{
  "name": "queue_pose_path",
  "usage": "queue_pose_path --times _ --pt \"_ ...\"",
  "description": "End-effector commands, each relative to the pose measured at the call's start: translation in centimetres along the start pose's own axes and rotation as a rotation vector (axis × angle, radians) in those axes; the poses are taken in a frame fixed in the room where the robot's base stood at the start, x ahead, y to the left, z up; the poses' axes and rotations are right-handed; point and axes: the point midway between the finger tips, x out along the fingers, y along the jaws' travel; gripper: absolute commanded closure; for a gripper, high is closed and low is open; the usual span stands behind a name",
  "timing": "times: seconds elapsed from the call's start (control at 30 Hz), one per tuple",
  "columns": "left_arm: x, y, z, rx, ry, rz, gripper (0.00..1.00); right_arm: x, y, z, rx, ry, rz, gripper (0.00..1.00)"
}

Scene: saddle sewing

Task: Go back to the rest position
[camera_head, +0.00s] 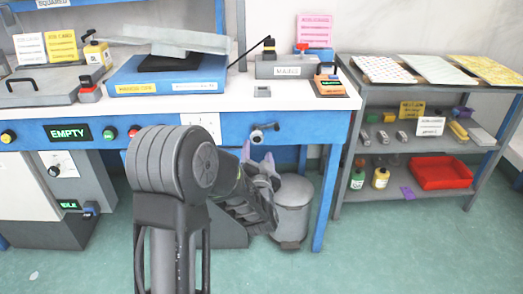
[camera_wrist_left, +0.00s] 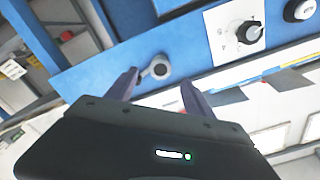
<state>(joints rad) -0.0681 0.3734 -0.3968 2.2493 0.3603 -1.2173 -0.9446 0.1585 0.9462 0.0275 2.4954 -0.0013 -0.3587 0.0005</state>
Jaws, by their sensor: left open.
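My left gripper (camera_head: 262,165) is in front of the blue bench front, below and beside a small round-ended handle (camera_head: 264,132). Much of it is hidden by my own dark arm. In the left wrist view its two fingers (camera_wrist_left: 160,94) stand apart with nothing between them, and the handle (camera_wrist_left: 156,68) shows just beyond the fingertips. I cannot tell whether a finger touches it. My right gripper is in neither view.
The white workbench (camera_head: 275,104) carries a blue machine base (camera_head: 170,76) and a grey box (camera_head: 288,68). A grey bin (camera_head: 293,205) stands under it. A grey shelf rack (camera_head: 345,100) with a red tray (camera_head: 440,172) stands at right. Green floor (camera_head: 400,250) is clear in front.

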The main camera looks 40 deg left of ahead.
Motion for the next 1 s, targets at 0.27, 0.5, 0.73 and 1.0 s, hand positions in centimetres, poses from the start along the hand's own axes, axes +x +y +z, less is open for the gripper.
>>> queue_pose_path --times 0.27,0.5,0.73,1.0 --pt "0.0 0.0 0.0 -0.003 0.000 0.000 0.39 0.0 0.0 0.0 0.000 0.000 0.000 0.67" --pt "-0.6 3.4 1.5 -0.190 -0.070 0.128 0.39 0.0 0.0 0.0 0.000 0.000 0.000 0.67" --pt "-7.6 16.0 6.7 -0.388 -0.328 0.488 0.39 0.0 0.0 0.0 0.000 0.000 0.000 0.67" --pt "-24.1 27.6 16.3 -0.452 -0.816 0.844 0.39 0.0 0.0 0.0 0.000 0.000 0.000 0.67"
